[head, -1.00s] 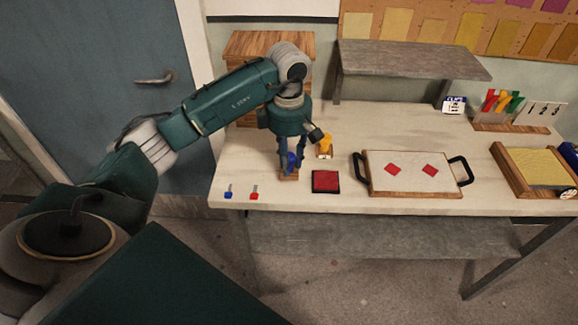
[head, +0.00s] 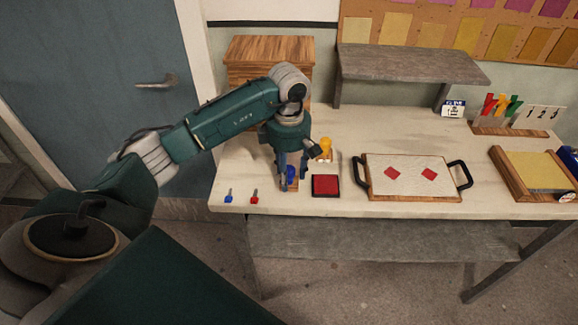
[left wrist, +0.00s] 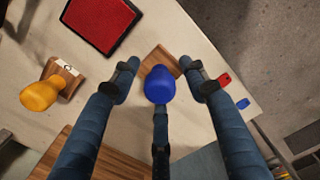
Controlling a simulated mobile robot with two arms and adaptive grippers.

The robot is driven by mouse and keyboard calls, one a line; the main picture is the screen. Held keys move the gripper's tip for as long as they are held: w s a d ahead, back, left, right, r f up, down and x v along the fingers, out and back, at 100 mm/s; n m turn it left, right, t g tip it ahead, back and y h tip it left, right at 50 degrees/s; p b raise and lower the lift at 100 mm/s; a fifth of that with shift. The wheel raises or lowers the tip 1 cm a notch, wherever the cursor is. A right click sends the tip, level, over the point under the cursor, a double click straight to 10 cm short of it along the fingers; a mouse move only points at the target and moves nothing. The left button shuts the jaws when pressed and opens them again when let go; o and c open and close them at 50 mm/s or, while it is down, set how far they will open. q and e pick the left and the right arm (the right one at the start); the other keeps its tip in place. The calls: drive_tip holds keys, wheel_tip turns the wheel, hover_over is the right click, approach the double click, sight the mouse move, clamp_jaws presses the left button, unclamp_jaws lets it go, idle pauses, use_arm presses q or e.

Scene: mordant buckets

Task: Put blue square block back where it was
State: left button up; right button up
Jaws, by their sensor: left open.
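A block stamp with a round blue knob (head: 291,173) on a square wooden base (head: 293,187) stands upright near the table's front edge, left of the red ink pad (head: 326,185). My left gripper (head: 293,183) is open and points down around it. In the left wrist view the blue knob (left wrist: 160,85) lies between the spread fingers of my left gripper (left wrist: 162,80), with a gap visible on either side. The wooden base (left wrist: 158,60) shows beyond it, partly hidden by the knob. My right gripper is not in view.
A yellow-knobbed stamp (head: 325,147) stands just behind the gripper. Small blue (head: 229,196) and red (head: 254,197) items lie at the left front. A shelf (head: 410,68) rises at the back.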

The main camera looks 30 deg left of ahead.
sight(289, 167)
use_arm(q)
drive_tip(key=shift+w+r, duration=0.1)
drive_tip(key=shift+r, duration=0.25)
wheel_tip(289, 167, up, 10)
drive_tip(key=b, duration=0.2)
drive_tip(key=shift+b, duration=0.3)
drive_tip(key=shift+r, duration=0.75)
